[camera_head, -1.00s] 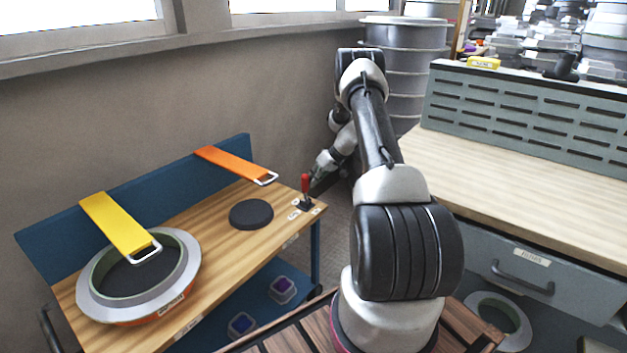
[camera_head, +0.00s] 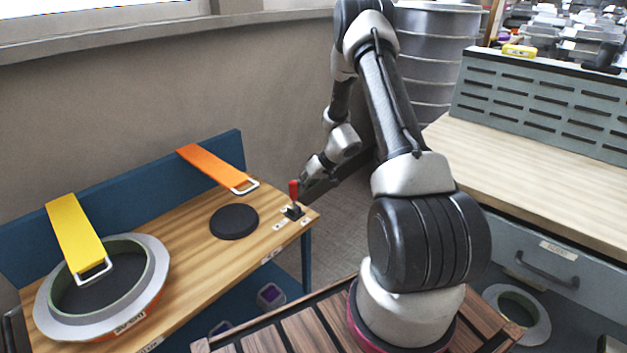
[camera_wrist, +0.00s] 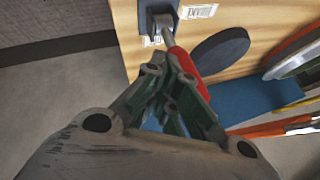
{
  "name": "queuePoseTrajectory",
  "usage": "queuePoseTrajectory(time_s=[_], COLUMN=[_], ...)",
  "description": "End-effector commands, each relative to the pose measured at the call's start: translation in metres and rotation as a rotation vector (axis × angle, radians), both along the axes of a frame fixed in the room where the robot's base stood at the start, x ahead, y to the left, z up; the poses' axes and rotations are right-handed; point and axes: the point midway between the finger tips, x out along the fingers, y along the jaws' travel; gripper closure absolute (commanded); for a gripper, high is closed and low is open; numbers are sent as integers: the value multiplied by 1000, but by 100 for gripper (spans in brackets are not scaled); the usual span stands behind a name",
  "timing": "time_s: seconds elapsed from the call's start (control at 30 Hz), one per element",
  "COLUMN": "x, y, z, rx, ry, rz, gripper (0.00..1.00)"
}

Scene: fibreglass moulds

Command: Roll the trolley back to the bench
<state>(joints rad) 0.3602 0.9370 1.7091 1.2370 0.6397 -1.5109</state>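The trolley (camera_head: 200,262) has a wooden top, a blue back board and a blue lower shelf; it stands along the wall at left. A red-handled lever (camera_head: 294,190) rises from a dark base near its right end. My gripper (camera_head: 310,180) is right beside the lever. In the wrist view my gripper (camera_wrist: 170,75) has its fingers drawn close together, with the red handle (camera_wrist: 187,62) at the fingertips, partly hidden by one finger. I cannot tell whether they grip it. The bench (camera_head: 540,180) with a pale wooden top is at right.
A grey ring mould (camera_head: 155,285) with a yellow strap (camera_head: 75,235), an orange strap (camera_head: 215,165) and a black disc (camera_head: 234,221) are on the trolley. Grey stacked drums (camera_head: 430,60) stand behind my arm. A strip of floor (camera_head: 345,220) shows between trolley and bench.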

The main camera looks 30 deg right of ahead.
Motion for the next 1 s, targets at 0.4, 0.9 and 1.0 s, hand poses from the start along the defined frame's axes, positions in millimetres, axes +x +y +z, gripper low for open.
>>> queuePoseTrajectory(time_s=[0.4,0.9,1.0], x=[-12,-11,-6], y=[32,32,25], z=[0,-1,0], rx=[0,1,0], ry=[-1,1,-1], rz=[0,3,2], gripper=[100,100,100])
